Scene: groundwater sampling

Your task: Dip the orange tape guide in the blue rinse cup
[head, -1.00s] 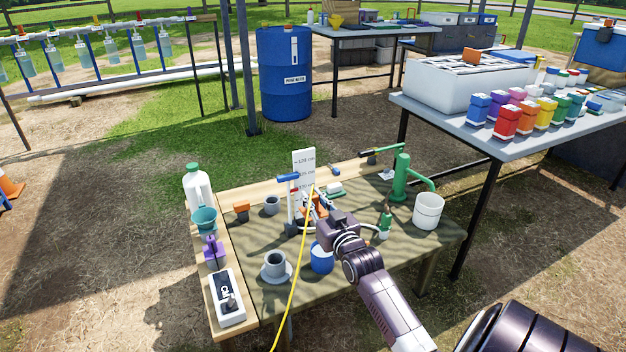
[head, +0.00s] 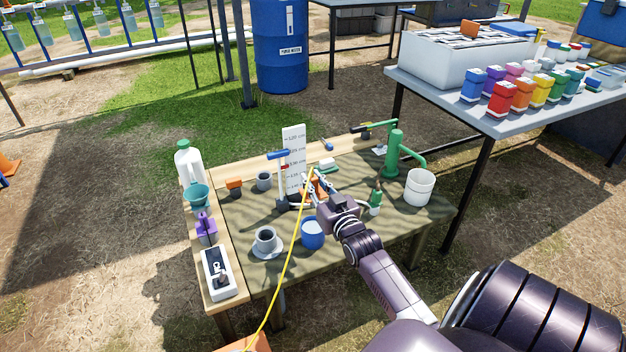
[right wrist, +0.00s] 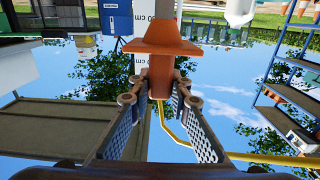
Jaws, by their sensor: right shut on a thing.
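My right gripper (head: 319,186) is shut on the orange tape guide (right wrist: 160,48), which sits between its fingertips in the right wrist view. In the head view the guide (head: 312,191) is partly hidden by the gripper, over the middle of the wooden table near the white scale board. A yellow tape (head: 284,268) runs from it down past the table's front. The blue rinse cup (head: 312,236) stands upright at the table's front middle with a pale surface inside, nearer the camera than the gripper. Guide and cup appear apart. My left gripper is not in view.
A grey cup on a saucer (head: 266,243) stands left of the blue cup. The scale board (head: 293,158) stands behind. A green pump (head: 396,153) and white bucket (head: 419,187) are at right. A small green-topped bottle (head: 375,203) stands right of my wrist.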

